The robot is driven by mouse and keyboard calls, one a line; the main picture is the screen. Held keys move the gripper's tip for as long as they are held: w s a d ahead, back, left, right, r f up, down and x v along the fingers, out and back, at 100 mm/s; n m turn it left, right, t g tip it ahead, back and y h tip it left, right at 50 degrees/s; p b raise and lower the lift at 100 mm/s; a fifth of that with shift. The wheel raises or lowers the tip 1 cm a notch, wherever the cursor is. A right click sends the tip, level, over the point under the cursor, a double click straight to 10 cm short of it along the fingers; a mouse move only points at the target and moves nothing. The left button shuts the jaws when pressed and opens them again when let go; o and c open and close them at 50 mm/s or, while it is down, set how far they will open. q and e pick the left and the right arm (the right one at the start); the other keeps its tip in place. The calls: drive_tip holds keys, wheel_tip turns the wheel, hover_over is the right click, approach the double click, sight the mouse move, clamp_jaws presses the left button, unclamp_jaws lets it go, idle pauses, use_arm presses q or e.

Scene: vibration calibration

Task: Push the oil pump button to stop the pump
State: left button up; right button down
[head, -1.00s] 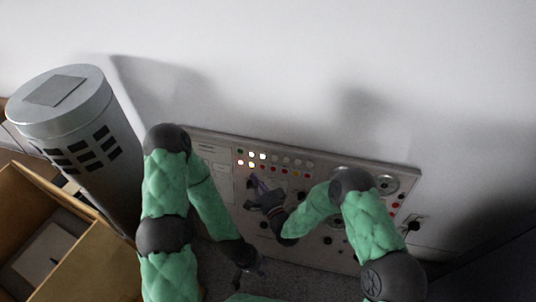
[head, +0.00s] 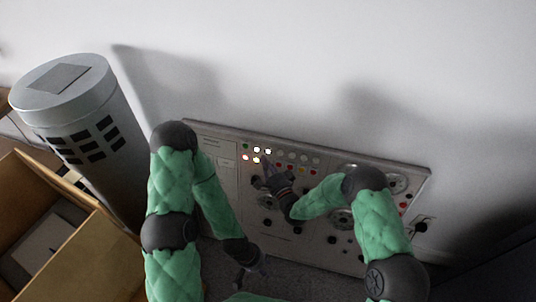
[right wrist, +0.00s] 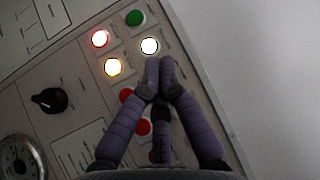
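The control panel (head: 210,142) leans against the wall, with two rows of small buttons along its top. In the right wrist view I see a green button (right wrist: 135,18), a lit red button (right wrist: 100,38), a lit white button (right wrist: 149,46), a lit yellow button (right wrist: 113,67) and unlit red buttons (right wrist: 126,95). Labels are too small to read, so I cannot tell which is the oil pump's. My right gripper (right wrist: 159,72) is shut and empty, its fingertips just below the white button; contact is unclear. It also shows in the head view (head: 267,167). My left gripper (head: 252,272) is low before the panel, its fingers unclear.
A black knob (right wrist: 48,100) and a round gauge (right wrist: 20,160) are on the panel. A grey cylinder (head: 75,105) and an open wooden box (head: 85,262) stand to the left. A socket with a plug (head: 421,226) is right of the panel.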

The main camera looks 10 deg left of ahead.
drive_tip(key=shift+w+f+b, duration=0.2)
drive_tip(key=shift+w+b, duration=0.3)
drive_tip(key=shift+w, duration=0.5)
idle(0.8)
drive_tip(key=shift+w+f+b, duration=0.1)
drive_tip(key=shift+w+b, duration=0.25)
drive_tip(key=shift+b, duration=0.1)
drive_tip(key=shift+w+d+b, duration=0.1)
drive_tip(key=shift+w+b, duration=0.3)
idle(0.5)
drive_tip(key=shift+s, duration=0.75)
